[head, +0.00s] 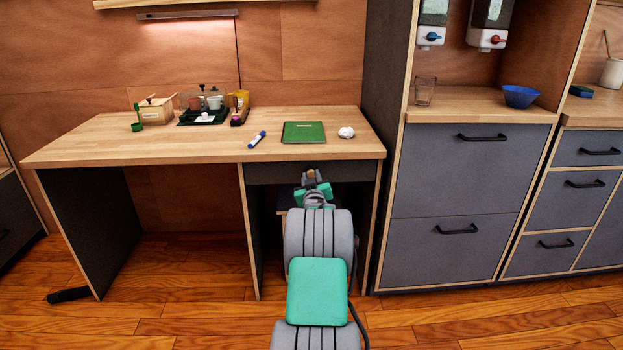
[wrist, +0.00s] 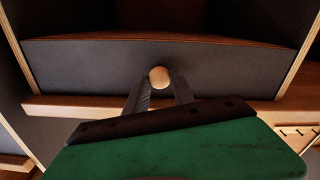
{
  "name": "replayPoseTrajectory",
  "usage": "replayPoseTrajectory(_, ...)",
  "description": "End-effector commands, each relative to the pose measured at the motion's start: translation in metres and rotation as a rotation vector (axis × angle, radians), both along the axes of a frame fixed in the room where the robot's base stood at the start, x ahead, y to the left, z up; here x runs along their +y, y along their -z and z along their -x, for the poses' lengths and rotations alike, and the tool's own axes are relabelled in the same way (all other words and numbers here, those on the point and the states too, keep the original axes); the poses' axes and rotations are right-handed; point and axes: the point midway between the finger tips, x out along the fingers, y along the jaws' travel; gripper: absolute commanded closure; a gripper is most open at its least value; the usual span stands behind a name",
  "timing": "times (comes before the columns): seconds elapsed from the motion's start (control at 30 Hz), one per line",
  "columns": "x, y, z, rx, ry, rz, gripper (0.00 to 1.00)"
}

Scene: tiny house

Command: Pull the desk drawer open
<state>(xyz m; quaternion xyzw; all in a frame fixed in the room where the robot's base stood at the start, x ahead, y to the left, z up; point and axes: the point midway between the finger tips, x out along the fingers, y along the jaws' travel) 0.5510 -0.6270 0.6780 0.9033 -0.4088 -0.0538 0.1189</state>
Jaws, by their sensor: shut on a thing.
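The desk (head: 190,142) has a dark grey drawer (head: 268,173) under the right part of its top. In the wrist view the drawer front (wrist: 90,65) spans the picture and carries a round wooden knob (wrist: 159,77) at its middle. My gripper (wrist: 158,88) is shut on the knob, with one dark finger on each side. In the head view my gripper (head: 312,178) is in front of the drawer, and my arm hides part of the space below it. The drawer front looks about level with the desk frame; I cannot tell any gap.
On the desk top lie a green book (head: 303,132), a blue-and-white marker (head: 257,139) and a white crumpled thing (head: 346,132). A tray with cups (head: 205,113) stands further left. A grey cabinet (head: 455,170) stands close on the right. The wooden floor (head: 180,310) in front is clear.

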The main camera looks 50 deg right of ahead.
Motion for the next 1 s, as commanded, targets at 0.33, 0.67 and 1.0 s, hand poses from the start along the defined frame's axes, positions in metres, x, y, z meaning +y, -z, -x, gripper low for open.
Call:
replayPoseTrajectory(0.33, 0.0001, 0.0001, 0.0001, 0.000, 0.000, 0.000, 1.00)
replayPoseTrajectory(0.67, 0.0000, 0.0002, 0.0001, 0.000, 0.000, 0.000, 1.00)
replayPoseTrajectory(1.0, 0.0000, 0.0003, 0.0001, 0.001, 0.000, -0.001, 1.00)
